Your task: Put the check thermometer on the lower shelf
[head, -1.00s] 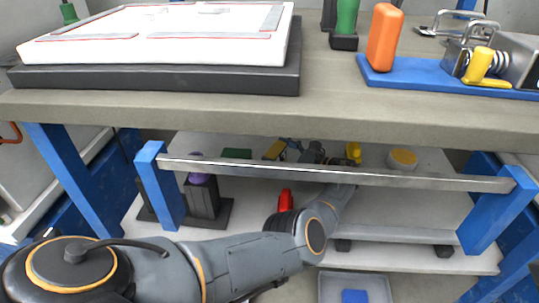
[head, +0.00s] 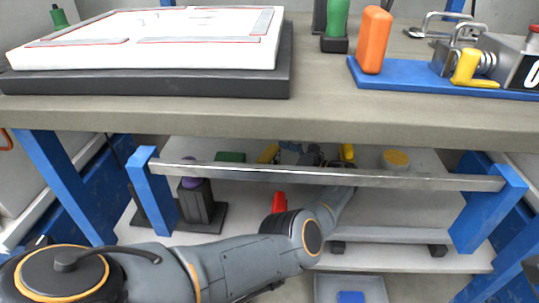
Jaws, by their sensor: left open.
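My left arm reaches from the lower left, under the workbench top and behind the metal rail. My left gripper (head: 310,154) is at the shelf under the bench, partly hidden by the rail. It is open, and I see nothing held in it. Yellow parts show at either side of it; I cannot tell whether they are fingertips or separate things. The lower shelf (head: 390,208) is white and lies under the bench. I cannot pick out the check thermometer for certain. My right gripper is not in view.
The rail (head: 420,180) crosses in front of the shelf between blue posts. A yellow round thing (head: 396,160), a green block (head: 231,157), a red thing (head: 279,201) and a dark holder (head: 197,205) are under the bench. The orange block (head: 374,40) stands on top.

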